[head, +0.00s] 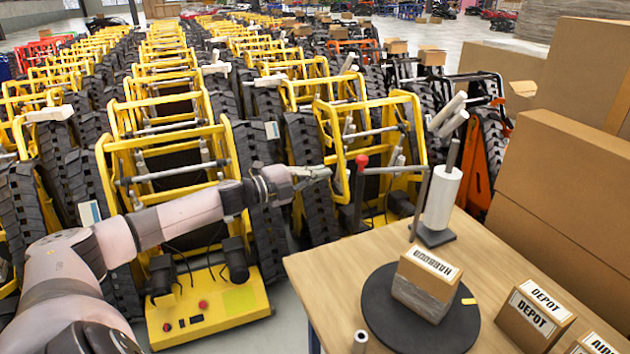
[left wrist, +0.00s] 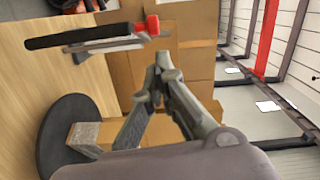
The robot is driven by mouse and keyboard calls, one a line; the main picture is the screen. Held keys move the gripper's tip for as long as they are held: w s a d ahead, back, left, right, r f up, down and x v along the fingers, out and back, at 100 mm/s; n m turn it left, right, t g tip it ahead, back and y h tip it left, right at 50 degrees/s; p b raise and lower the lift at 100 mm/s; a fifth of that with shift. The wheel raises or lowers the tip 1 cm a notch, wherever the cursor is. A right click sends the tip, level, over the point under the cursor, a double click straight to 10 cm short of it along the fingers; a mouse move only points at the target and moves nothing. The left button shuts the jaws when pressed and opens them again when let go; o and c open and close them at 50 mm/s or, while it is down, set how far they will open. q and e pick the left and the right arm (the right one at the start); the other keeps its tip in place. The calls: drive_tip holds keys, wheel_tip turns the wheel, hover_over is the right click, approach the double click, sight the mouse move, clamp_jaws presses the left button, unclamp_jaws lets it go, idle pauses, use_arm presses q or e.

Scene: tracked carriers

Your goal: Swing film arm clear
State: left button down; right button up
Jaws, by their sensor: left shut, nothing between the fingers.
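The film arm (head: 392,170) shows as a thin grey bar with a red-topped dark grip (head: 358,195) at its left end, by the table's back edge. The left wrist view shows the dark grip (left wrist: 80,35) and red part (left wrist: 152,25) above my fingers. A white film roll (head: 443,197) stands upright on a dark base. A box (head: 428,283), partly wrapped in film, sits on the black turntable (head: 385,318). My left gripper (head: 326,173) is shut and empty, just left of the red top, apparently apart from it. My right gripper is not in view.
Large cardboard boxes (head: 550,190) stand behind. Rows of yellow-framed tracked carriers (head: 170,160) fill the left and back.

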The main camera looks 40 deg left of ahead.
use_arm(q)
drive_tip(key=shift+s+a, duration=0.3)
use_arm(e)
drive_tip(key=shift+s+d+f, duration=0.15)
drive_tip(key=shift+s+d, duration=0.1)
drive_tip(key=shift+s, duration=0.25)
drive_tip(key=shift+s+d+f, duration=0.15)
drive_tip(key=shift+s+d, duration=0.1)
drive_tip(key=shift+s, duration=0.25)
